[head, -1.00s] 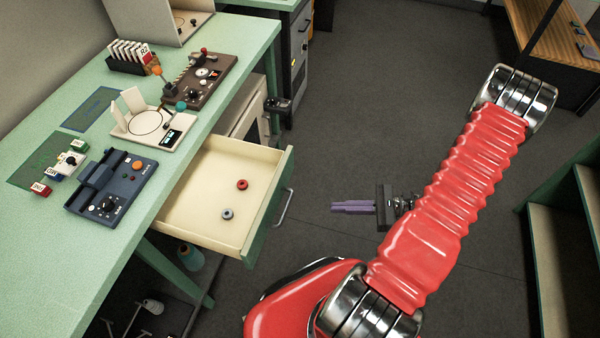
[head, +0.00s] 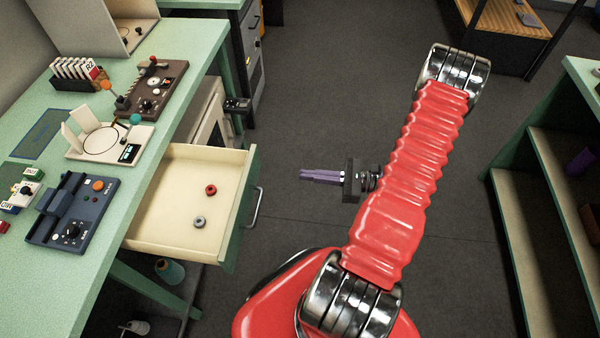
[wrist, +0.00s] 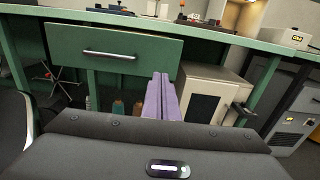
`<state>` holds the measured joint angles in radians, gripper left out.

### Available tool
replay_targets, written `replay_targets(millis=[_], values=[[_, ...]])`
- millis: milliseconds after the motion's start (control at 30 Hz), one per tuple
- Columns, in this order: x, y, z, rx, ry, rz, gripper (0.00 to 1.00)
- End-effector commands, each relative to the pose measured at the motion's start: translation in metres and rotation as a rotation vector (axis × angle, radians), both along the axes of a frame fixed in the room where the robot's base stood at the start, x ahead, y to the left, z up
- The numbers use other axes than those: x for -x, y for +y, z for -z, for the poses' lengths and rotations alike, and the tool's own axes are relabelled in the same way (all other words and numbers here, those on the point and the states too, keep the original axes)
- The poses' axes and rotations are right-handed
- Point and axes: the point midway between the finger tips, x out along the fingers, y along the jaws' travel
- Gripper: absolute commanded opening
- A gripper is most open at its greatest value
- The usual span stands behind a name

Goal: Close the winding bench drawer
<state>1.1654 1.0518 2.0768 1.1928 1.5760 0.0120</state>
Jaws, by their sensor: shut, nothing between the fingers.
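The winding bench drawer (head: 166,228) stands open, pulled out from under the green bench top (head: 118,228). Its inside is cream, and it holds a red ring (head: 211,190) and a grey ring (head: 200,221). Its green front with a metal bar handle (head: 254,208) faces my arm; the front also shows in the wrist view (wrist: 150,62). My gripper (head: 303,174), with purple fingers, is shut and empty. It is to the right of the handle, apart from it, pointing left toward the bench. In the wrist view its fingers (wrist: 160,80) overlap the drawer front's right part.
A cream cabinet (wrist: 205,100) stands under the bench, right of the drawer in the wrist view. Devices, including a blue unit (head: 72,212), sit on the bench top. Green shelving (head: 510,185) stands at the right.

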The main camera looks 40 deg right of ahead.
Motion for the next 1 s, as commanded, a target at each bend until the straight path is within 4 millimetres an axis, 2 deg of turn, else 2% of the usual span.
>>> replay_targets(millis=[1000], values=[[-0.083,0.085,0.0,-0.001,0.001,-0.003,0.0]])
